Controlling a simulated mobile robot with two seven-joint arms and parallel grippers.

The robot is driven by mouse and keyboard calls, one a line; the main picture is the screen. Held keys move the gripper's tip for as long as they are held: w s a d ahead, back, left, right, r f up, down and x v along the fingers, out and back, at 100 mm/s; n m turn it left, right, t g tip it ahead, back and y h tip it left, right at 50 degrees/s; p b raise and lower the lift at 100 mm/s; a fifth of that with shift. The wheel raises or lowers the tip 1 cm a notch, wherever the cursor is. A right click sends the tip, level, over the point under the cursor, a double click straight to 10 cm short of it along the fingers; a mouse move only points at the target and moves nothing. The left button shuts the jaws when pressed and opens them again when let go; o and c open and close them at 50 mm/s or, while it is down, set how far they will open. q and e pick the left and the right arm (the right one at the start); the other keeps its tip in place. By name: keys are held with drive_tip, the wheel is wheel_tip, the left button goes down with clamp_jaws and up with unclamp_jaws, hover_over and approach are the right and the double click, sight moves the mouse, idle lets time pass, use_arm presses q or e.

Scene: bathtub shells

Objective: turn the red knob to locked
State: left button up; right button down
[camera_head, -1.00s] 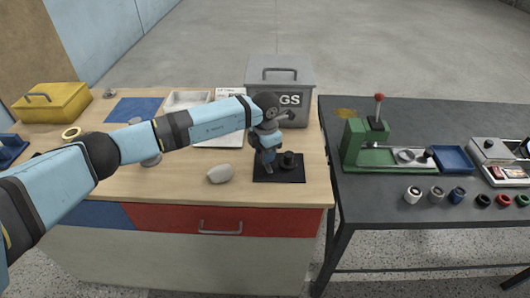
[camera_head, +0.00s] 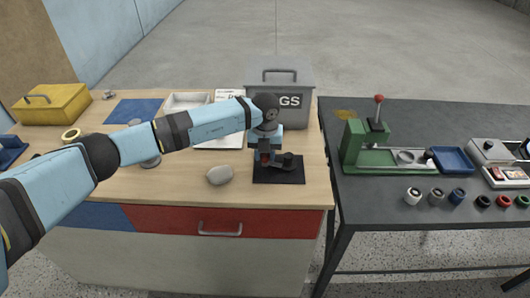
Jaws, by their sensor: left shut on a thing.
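A black plate (camera_head: 278,178) lies on the wooden bench, with a dark round knob (camera_head: 288,160) on its right part. My left gripper (camera_head: 265,160) points down over the left part of the plate, beside the dark knob. A bit of the red knob (camera_head: 265,157) shows between its fingers, and the gripper is shut on it. The fingers and wrist hide most of the red knob, so I cannot read its position or any mark. My right gripper is not in view.
A grey lidded box (camera_head: 290,75) stands close behind my left wrist. A pale rounded lump (camera_head: 220,175) lies left of the plate. A dark table (camera_head: 380,225) to the right holds a green press (camera_head: 360,145) with a red-tipped lever. The bench's front edge is near the plate.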

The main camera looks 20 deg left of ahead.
use_arm(q)
drive_tip(key=n, duration=0.3)
drive_tip(key=shift+n, duration=0.4)
idle(0.4)
drive_tip(key=o, duration=0.9)
drive_tip(key=shift+o, duration=0.2)
